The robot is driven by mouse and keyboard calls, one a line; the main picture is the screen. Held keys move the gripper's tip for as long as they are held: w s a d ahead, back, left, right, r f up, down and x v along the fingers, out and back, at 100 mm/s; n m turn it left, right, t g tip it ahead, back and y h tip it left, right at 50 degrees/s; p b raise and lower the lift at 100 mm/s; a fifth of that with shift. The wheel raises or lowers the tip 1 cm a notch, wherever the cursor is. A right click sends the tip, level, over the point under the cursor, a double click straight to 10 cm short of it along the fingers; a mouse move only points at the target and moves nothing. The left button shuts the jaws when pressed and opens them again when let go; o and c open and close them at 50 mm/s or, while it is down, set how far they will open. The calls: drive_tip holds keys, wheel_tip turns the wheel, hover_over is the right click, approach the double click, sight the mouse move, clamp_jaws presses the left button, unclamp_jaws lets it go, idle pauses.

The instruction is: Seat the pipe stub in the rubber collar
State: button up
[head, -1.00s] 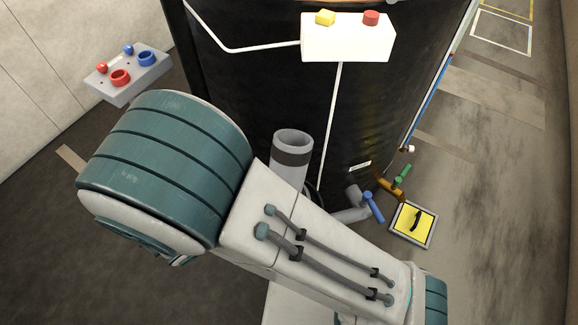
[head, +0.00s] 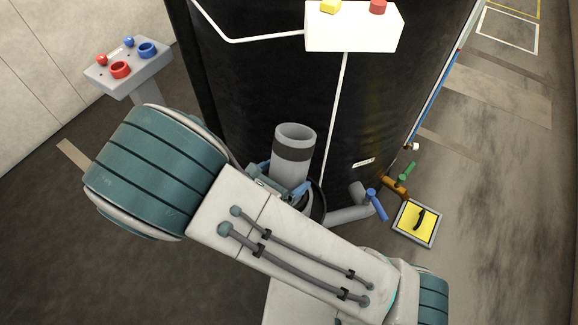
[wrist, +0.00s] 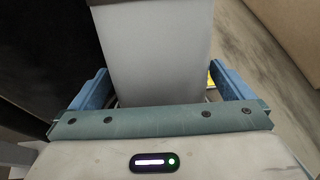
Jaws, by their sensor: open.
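The pipe stub (head: 291,168) is a grey tube with an open top and a dark band. It stands nearly upright in front of the black tank. My gripper (head: 281,189) is at its lower part, with blue fingers on either side. In the wrist view, the stub's pale wall (wrist: 155,55) fills the space between the open fingers of my gripper (wrist: 160,88). A black ring (head: 320,200), likely the rubber collar, shows partly behind the stub's lower end. My arm hides the stub's foot, so I cannot tell how it sits in the ring.
The black tank (head: 250,90) rises behind, with a white box (head: 352,28) on it. Right of the stub are a grey side pipe (head: 348,214), blue (head: 377,204) and green (head: 407,172) handles, and a yellow panel (head: 416,223). A pedestal (head: 128,68) with rings stands left.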

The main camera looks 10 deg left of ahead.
drive_tip(key=shift+x, duration=1.3)
drive_tip(key=shift+a+r, duration=0.1)
drive_tip(key=c, duration=1.2)
drive_tip(key=shift+r, duration=0.1)
